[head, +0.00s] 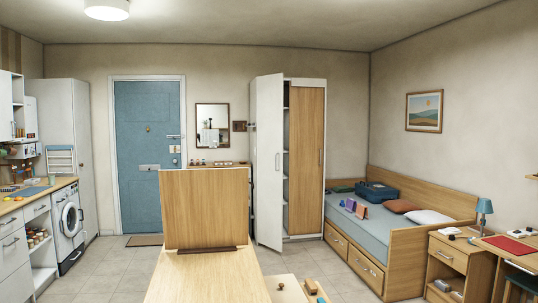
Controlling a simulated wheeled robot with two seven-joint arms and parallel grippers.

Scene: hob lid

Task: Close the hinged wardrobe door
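The wardrobe (325,130) stands against the back wall, right of the middle in the head view. Its left door, a white panel (267,160), stands open and swung out toward me, with a slim vertical handle near its right side. A narrow strip of the interior with shelves shows between this door and the closed wooden right door (307,165). The right door has a vertical handle near its right edge. The hinges of the open door cannot be made out. Neither of my grippers is in view.
A wooden counter (205,280) with an upright wooden panel (205,205) fills the near middle. The bed (410,250) stands right of the wardrobe. A low bench (285,290) with small items is at the bottom. Tiled floor (115,270) is clear at the left, before the blue door (138,190).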

